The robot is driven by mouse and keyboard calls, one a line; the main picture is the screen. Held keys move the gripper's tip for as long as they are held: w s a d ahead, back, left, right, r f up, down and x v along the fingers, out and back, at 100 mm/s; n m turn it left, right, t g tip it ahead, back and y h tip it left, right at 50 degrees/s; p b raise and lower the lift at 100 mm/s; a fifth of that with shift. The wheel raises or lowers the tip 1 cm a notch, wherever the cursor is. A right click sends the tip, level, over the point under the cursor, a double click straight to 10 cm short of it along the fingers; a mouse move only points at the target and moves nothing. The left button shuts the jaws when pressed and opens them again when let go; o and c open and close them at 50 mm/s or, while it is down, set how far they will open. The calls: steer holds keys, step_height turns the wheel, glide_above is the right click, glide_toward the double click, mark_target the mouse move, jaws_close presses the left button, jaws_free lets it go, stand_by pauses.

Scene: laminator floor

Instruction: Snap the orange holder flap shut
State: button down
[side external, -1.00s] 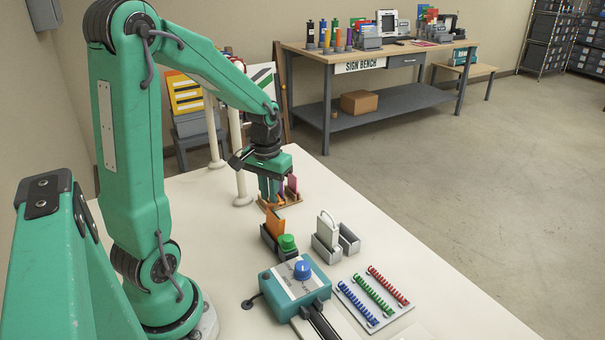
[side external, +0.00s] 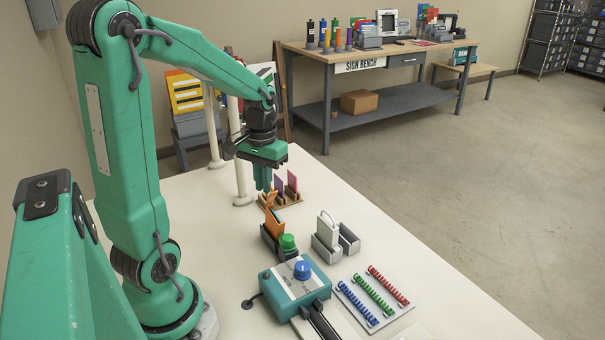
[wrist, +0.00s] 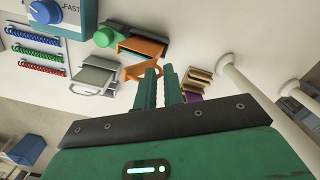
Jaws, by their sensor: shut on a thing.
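The orange holder (side external: 274,222) stands upright in a dark base on the white table. In the wrist view its orange flap (wrist: 147,47) angles out from the body, with its edge beside my fingertips. My gripper (side external: 264,190) points down just behind the holder, on its rack side. In the wrist view my gripper's two green fingers (wrist: 163,72) are close together, with a narrow gap. They are shut at the flap's edge; the exact contact is hard to see.
A green knob (side external: 287,242) stands right in front of the holder. A grey-white holder (side external: 327,233) is to its right. A wooden rack (side external: 286,201) with purple and pink cards is behind. A teal control box (side external: 296,284) and coil board (side external: 374,301) lie in front. White posts (side external: 239,150) stand behind left.

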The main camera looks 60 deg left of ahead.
mark_target(271, 188)
steer(key=shift+w+a+r, duration=0.2)
steer(key=shift+r, duration=0.65)
steer(key=shift+w+a+r, duration=0.15)
steer(key=shift+a+r, duration=0.05)
steer(key=shift+r, duration=0.65)
steer(key=shift+d, duration=0.1)
steer(key=shift+d+r, duration=0.7)
steer(key=shift+d, duration=0.15)
steer(key=shift+d+r, duration=0.65)
steer(key=shift+d, duration=0.2)
steer(key=shift+f, duration=0.2)
steer(key=shift+f, duration=3.1)
steer(key=shift+f, duration=0.8)
steer(key=shift+r, duration=0.15)
steer(key=shift+r, duration=3.4)
